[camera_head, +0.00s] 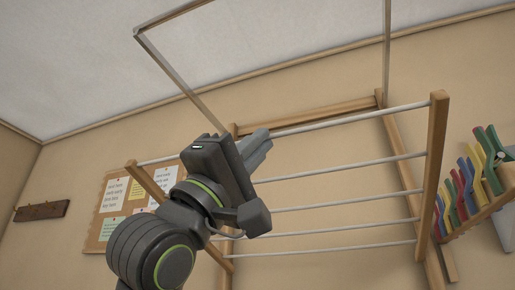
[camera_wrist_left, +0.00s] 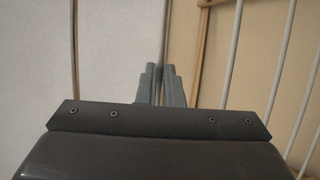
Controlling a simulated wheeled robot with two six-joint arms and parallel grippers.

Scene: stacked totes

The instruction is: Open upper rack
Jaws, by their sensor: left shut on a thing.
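The upper rack is a wall-mounted drying frame with wooden side arms (camera_head: 433,165) and several pale rods (camera_head: 345,203). It is tilted out from the wall, and its rods also show at the right in the left wrist view (camera_wrist_left: 281,80). My left gripper (camera_head: 262,143) is at the rack's outermost top rod (camera_head: 355,117), left of the middle. Its two fingers (camera_wrist_left: 161,84) are close together, shut on that rod; the exact contact is hard to see. My right gripper is in neither view.
A thin metal frame (camera_head: 178,79) reaches up from the wall mount (camera_head: 310,115) toward the ceiling.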

